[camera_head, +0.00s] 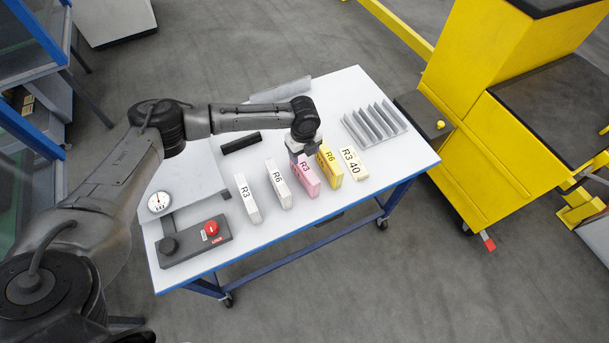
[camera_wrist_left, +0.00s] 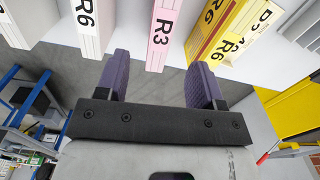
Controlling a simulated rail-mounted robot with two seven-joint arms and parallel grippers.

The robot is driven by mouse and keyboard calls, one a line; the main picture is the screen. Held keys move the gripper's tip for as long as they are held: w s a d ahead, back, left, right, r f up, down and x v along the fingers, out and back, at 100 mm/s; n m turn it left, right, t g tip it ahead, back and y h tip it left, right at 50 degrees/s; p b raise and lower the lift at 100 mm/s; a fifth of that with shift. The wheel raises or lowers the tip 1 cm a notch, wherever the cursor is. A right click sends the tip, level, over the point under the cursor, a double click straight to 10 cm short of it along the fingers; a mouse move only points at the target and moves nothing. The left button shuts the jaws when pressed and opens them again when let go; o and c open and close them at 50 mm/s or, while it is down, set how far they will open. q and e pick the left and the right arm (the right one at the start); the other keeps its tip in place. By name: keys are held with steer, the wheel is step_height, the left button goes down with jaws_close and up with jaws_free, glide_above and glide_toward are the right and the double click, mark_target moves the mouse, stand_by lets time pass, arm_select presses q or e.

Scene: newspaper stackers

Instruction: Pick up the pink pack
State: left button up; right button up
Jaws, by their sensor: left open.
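The pink pack (camera_head: 307,180), marked R3, stands upright on the white table between a white R6 pack (camera_head: 278,185) and a yellow R6 pack (camera_head: 331,169). My left gripper (camera_head: 301,149) is over the pink pack's upper end and hides part of it. In the left wrist view the two purple-grey fingers (camera_wrist_left: 160,70) are open, and the lower end of the pink pack (camera_wrist_left: 161,32) shows between them. I cannot tell whether either finger touches it. My right gripper is not in view.
A white R3 pack (camera_head: 248,200) and a cream R3 40 pack (camera_head: 353,163) stand at the ends of the row. A grey slotted rack (camera_head: 375,125) is at the back right.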

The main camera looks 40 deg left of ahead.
mark_target(305, 166)
arm_select(q)
steer(key=shift+w+f+b, duration=0.15)
steer(key=shift+f+b, duration=0.2)
steer(key=shift+f, duration=5.05)
steer(key=shift+c, duration=0.4)
steer(key=shift+d, duration=0.1)
jaws_close()
